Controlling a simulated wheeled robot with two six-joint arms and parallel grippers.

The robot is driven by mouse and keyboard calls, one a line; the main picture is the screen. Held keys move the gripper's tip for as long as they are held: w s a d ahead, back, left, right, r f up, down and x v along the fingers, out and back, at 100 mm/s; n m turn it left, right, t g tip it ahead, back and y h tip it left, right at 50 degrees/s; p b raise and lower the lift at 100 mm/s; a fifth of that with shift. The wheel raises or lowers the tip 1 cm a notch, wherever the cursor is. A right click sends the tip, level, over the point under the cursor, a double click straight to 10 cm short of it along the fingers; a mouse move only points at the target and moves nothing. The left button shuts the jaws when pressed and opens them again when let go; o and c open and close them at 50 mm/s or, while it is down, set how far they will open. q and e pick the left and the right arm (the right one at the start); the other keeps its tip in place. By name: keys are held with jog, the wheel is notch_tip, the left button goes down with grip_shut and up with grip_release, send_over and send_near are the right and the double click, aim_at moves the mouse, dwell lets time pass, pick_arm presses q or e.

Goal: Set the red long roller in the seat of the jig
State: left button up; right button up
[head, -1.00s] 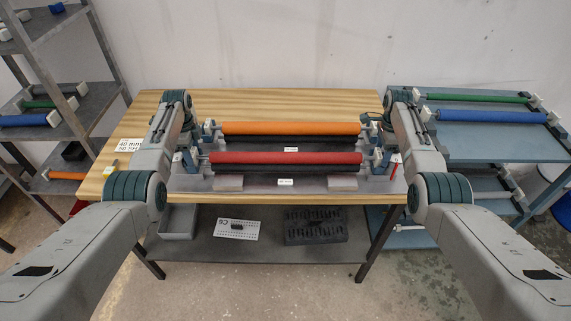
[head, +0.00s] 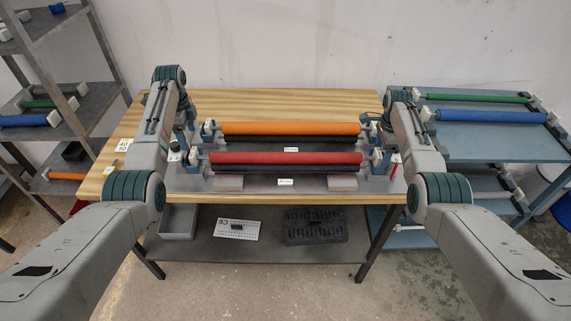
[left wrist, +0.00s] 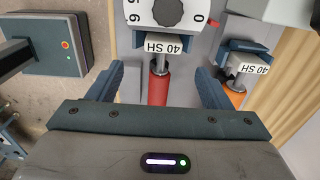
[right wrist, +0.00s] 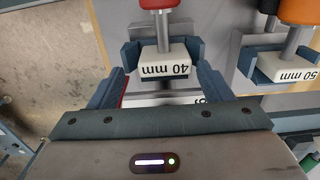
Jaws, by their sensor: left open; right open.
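The red long roller (head: 286,157) lies level above a black roller at the front of the table, with white blocks at its ends. In the left wrist view its left end block (left wrist: 157,44), marked "40 SH", sits at a blue bracket, and red shows (left wrist: 158,88) between the fingers, not visibly gripped. In the right wrist view its other end block (right wrist: 164,66), marked "40 mm", sits in a blue bracket (right wrist: 130,54). My left gripper (left wrist: 157,82) is open over the left end. My right gripper (right wrist: 160,84) is open around the right end block.
An orange roller (head: 290,128) lies parallel behind the red one. A white dial (left wrist: 170,12) stands near the left end. A shelf with rollers (head: 70,100) is at the left, and a blue rack (head: 500,145) holds green and blue rollers at the right.

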pick_arm(q)
notch_tip(320, 180, up, 4)
jog(key=shift+r, duration=0.15)
pick_arm(e)
notch_tip(320, 180, up, 12)
dwell(0.4)
jog(key=shift+f, duration=0.15)
dwell(0.3)
